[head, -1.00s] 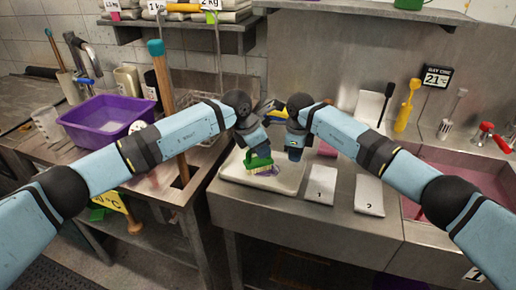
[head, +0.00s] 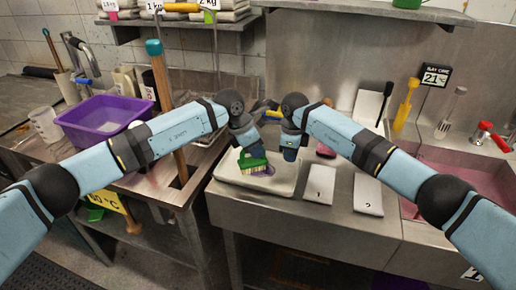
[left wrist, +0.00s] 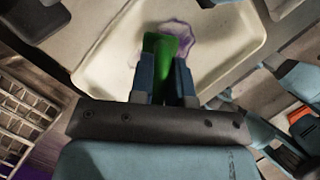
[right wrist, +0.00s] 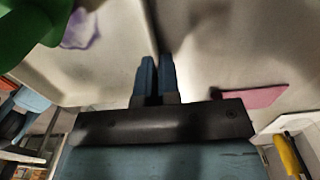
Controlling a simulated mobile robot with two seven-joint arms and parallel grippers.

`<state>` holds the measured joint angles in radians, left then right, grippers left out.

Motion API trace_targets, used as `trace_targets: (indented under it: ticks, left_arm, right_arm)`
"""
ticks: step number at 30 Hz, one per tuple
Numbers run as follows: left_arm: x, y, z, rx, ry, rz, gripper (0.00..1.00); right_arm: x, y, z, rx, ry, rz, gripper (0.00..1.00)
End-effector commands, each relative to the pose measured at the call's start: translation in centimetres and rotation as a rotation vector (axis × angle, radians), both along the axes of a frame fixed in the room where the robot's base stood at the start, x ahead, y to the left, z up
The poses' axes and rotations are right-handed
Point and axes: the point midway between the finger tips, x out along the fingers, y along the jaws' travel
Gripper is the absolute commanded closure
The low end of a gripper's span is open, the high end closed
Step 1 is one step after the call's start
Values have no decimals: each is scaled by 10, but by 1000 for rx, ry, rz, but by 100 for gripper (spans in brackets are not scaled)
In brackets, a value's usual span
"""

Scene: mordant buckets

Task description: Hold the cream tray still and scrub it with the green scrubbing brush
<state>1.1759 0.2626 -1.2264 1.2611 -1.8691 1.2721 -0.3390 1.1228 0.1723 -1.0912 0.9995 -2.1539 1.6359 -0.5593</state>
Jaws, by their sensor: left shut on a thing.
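The cream tray (head: 226,178) lies on the steel counter, with a purple smear (head: 266,171) on it. My left gripper (left wrist: 165,58) is shut on the green scrubbing brush (head: 252,163). The brush's bristles are at the tray's surface, at the left part of the smear; exact contact is hard to tell. In the left wrist view the brush (left wrist: 172,48) partly covers the smear (left wrist: 178,28). My right gripper (right wrist: 157,68) has its fingers close together, pointing down at the tray's right rim. Nothing shows held in it, and contact with the rim cannot be told.
Two pale cards marked 1 (head: 320,184) and 2 (head: 368,195) lie right of the tray. A pink item (right wrist: 255,97) is near my right gripper. A pink-filled sink (head: 450,155) is at right. A purple basin (head: 105,125) stands left, near an upright wooden handle (head: 162,90).

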Motion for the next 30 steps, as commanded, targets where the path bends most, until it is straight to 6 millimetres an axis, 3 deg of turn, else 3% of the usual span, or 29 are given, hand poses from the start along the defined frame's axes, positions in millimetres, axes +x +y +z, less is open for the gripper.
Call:
trace_targets:
  ticks: [8,24,30]
  left_arm:
    - [-1,-3,1,1,0,-4,100]
    - [2,1,53,0,-3,4,100]
    - [2,1,61,1,-2,5,100]
  right_arm:
    - [-1,5,2,5,-3,7,100]
    - [0,1,1,3,-1,0,100]
    - [0,0,1,3,-1,-1,100]
